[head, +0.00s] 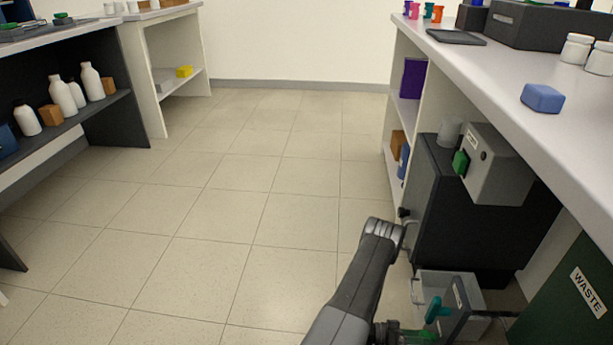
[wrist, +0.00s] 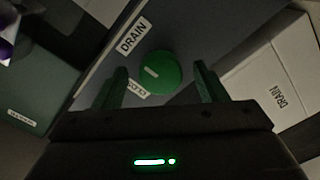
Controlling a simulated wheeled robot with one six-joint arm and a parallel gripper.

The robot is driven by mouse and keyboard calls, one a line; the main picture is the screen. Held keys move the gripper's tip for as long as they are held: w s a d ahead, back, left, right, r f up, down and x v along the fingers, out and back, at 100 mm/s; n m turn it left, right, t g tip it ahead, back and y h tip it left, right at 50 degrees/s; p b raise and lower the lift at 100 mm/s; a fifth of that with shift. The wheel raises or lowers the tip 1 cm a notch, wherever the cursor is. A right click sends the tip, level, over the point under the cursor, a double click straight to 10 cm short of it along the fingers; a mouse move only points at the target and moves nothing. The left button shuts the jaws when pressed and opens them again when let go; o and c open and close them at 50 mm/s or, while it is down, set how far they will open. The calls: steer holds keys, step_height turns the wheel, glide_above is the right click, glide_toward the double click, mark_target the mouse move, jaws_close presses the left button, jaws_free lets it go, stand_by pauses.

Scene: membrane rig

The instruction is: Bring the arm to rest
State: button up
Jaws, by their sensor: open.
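My arm (head: 355,290) reaches down along the right side of the aisle in the head view. Its end is low, near the bottom edge, and mostly hidden or cut off there. In the wrist view my gripper (wrist: 161,70) is open, with its two dark green fingers apart. A round green knob (wrist: 160,72) with a pale mark shows between and beyond the fingertips. It sits on a grey panel (wrist: 185,35) beside a DRAIN label (wrist: 133,36). A second small label is partly covered by the knob. I cannot tell whether the fingers touch the knob.
A grey box with a teal handle (head: 437,310) stands low by the dark cabinet (head: 450,235). The right counter (head: 480,60) overhangs this space, and a green WASTE bin (head: 570,300) is close at right. The tiled floor (head: 230,190) is clear.

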steer(key=shift+w+a+n, duration=0.1)
steer(key=shift+a+n, duration=0.2)
steer(key=shift+n, duration=2.65)
steer(key=shift+s+a+n, duration=0.1)
steer(key=shift+a+n, duration=0.2)
steer(key=shift+n, duration=2.6)
steer(key=shift+w+a+n, duration=0.1)
steer(key=shift+a+n, duration=0.2)
steer(key=shift+n, duration=2.65)
steer(key=shift+w, duration=0.1)
